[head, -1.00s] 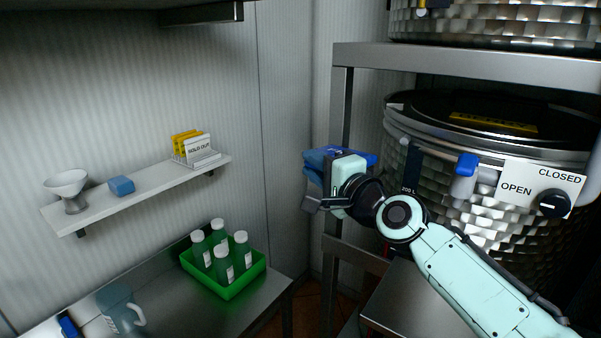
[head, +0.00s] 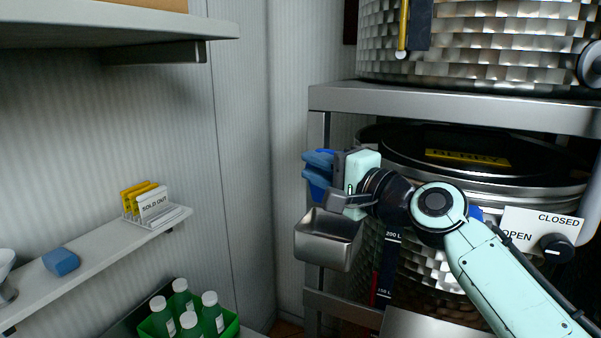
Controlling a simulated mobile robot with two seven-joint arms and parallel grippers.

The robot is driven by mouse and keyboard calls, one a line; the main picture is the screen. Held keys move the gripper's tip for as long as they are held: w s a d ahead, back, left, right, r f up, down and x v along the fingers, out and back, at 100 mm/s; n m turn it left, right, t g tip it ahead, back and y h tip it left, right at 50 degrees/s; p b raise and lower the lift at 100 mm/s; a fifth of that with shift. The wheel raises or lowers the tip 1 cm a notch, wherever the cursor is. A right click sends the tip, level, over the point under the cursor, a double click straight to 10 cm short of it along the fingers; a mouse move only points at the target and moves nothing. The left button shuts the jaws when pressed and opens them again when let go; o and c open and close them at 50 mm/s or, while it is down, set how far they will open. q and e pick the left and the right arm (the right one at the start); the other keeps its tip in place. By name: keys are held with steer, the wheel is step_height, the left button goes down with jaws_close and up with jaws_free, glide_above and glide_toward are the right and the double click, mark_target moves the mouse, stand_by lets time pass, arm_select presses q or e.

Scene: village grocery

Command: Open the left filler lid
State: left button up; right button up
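A big dimpled steel tank (head: 440,268) stands on the rack at the right under a black lid (head: 405,152) marked BERRY. The lid lies flat on it. On its front are a white OPEN/CLOSED plate (head: 560,217) and a black knob (head: 556,248), partly behind my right arm. My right gripper (head: 333,186) is left of the tank by the rack post, its grey fingers apart. A blue object (head: 317,172) shows just beyond the fingers; contact cannot be told. A small open steel bin (head: 329,240) is below the gripper. My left gripper is out of view.
The steel rack shelf (head: 450,108) spans above the tank, with another tank (head: 480,40) on it. A wall shelf (head: 100,245) at left holds a SOLD OUT sign rack (head: 155,207) and a blue block (head: 60,261). Green bottles (head: 182,300) stand in a green crate at lower left.

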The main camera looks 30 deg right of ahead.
steer(key=shift+o, duration=1.1)
steer(key=shift+d+f, duration=0.15)
steer(key=shift+f, duration=0.15)
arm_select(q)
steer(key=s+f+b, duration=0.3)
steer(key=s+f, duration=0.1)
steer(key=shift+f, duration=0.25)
arm_select(e)
steer(key=v, duration=1.5)
steer(key=shift+s+a+r, duration=0.15)
steer(key=shift+a+r, duration=0.1)
steer(key=shift+a, duration=0.05)
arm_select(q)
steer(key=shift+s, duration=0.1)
